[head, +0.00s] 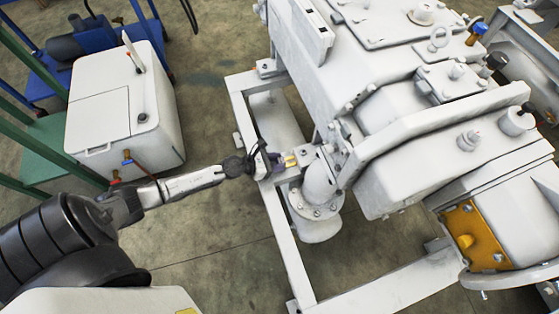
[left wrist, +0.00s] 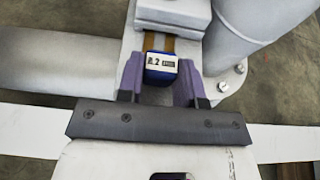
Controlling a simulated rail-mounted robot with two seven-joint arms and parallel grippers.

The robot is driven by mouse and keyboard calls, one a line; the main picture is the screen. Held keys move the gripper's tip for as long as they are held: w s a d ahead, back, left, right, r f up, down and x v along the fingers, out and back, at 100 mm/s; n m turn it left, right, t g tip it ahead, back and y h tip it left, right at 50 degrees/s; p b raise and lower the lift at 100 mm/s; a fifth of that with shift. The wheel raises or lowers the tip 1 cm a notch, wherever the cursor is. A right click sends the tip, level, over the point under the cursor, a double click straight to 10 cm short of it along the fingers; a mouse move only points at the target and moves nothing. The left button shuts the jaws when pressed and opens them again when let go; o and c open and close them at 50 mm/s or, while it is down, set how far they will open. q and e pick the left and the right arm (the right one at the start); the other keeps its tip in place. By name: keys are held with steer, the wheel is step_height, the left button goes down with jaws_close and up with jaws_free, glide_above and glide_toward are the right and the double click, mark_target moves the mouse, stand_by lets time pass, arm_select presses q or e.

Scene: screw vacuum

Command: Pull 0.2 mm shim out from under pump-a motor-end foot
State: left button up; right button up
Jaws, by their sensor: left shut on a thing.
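The shim shows in the left wrist view as a blue tab (left wrist: 161,76) with a white label that looks like 0.2, and brass-coloured strips (left wrist: 160,43) run from it towards the grey motor-end foot (left wrist: 172,14). The strips' far ends are hidden at the foot. My left gripper (left wrist: 160,68) has its purple fingers on both sides of the blue tab and is shut on it. In the head view my left gripper (head: 278,160) is at the frame beside the pump, with the yellowish shim strips (head: 290,160) just beyond its fingertips. My right gripper is not in view.
A grey flanged pipe (head: 318,185) stands close to the right of the gripper. The white base frame (head: 283,235) runs below. A white box-shaped unit (head: 125,105) stands at the left, with open floor (head: 215,100) between it and the pump (head: 335,70).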

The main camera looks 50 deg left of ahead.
arm_select(q)
steer(key=shift+s+a, duration=0.35)
steer(key=shift+s, duration=0.4)
steer(key=shift+r, duration=0.1)
steer(key=shift+r, duration=0.3)
steer(key=shift+r+p, duration=2.15)
steer(key=shift+p, duration=0.2)
